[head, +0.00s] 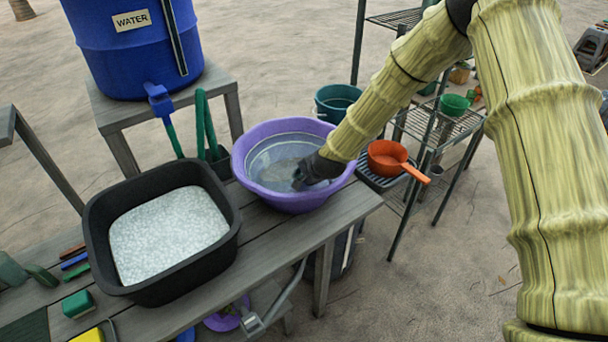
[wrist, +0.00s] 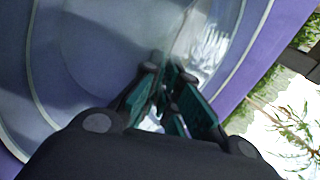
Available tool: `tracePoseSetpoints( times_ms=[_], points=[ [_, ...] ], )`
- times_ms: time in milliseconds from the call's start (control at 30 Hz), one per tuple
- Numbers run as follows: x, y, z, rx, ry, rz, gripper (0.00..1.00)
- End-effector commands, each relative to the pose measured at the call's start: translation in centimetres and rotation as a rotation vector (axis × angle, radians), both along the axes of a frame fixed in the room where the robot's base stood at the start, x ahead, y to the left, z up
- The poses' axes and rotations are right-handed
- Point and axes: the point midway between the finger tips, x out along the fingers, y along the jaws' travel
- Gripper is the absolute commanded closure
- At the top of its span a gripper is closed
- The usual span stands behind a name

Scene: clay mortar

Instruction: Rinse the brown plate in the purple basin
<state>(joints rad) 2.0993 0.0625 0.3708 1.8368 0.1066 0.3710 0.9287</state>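The purple basin (head: 290,200) stands on the grey wooden bench, with water inside it. My gripper (head: 300,180) reaches down into the basin from the right, at the water. In the wrist view the gripper's green-padded fingers (wrist: 165,80) come close together at their tips, inside the basin's pale purple wall (wrist: 235,90). I cannot tell whether a thin edge lies between them. A dull grey-brown patch shows under the water just left of the gripper in the head view. I cannot tell whether it is the brown plate, which I make out clearly in neither view.
A black tub (head: 220,240) of whitish, foamy-looking liquid stands left of the basin. A blue water barrel (head: 110,60) is behind it. An orange dipper (head: 388,160) lies on a rack at right. Brushes and sponges (head: 78,303) lie at front left.

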Motion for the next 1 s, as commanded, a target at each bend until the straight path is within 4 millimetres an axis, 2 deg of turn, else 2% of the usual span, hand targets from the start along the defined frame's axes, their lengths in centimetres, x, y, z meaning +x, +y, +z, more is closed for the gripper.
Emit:
tracePoseSetpoints(
  times_ms=[600, 767, 1000],
  points=[
    [0.1, -2.7, 0.0, -0.001, 0.000, -0.002, 1.00],
    [0.0, -2.1, -0.1, -0.002, 0.001, -0.001, 1.00],
    [0.0, -0.3, -0.1, -0.002, 0.001, 0.002, 1.00]
  ],
)
